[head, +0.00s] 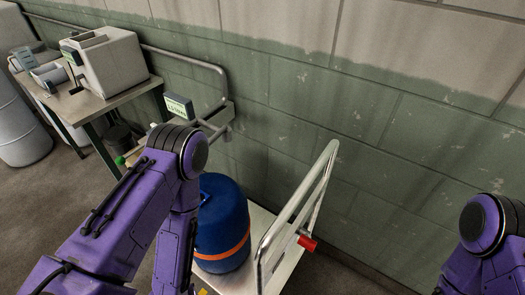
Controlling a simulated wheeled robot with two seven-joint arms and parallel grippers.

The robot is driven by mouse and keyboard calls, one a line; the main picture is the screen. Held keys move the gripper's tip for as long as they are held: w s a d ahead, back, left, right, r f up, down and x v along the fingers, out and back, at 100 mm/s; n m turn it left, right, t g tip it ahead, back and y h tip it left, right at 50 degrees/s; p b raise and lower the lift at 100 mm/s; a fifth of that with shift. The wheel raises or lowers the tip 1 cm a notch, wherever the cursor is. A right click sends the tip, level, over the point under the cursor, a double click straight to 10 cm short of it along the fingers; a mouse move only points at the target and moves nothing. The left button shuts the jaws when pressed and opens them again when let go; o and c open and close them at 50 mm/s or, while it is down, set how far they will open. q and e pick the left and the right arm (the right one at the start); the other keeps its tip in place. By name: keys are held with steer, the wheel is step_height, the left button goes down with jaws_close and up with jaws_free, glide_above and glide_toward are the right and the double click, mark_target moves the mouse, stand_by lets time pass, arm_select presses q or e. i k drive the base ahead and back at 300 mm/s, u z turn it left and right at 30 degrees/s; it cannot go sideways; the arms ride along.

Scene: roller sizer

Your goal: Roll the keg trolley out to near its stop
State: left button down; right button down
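The keg trolley stands below me near the green wall. Its pale flat deck (263,219) runs out of the bottom of the head view. A blue keg (220,228) with an orange band stands on the deck, partly hidden by my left arm. The trolley's metal tube handle (297,196) rises to the right of the keg, with a red part (307,242) low on it. My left arm passes in front of the keg and my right arm is at the right edge. Both grippers are outside the view. I cannot make out the stop.
A table (105,97) with a beige machine (105,60) stands at the upper left, beside grey barrels (22,130). A wall rail with a small display (180,106) is behind the keg. Bare floor (55,205) shows at the left.

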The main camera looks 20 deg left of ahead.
mark_target(242, 248)
steer(key=u, duration=0.9)
steer(key=k, duration=0.5)
steer(key=z, duration=0.1)
steer(key=i, duration=0.5)
steer(key=u, duration=0.05)
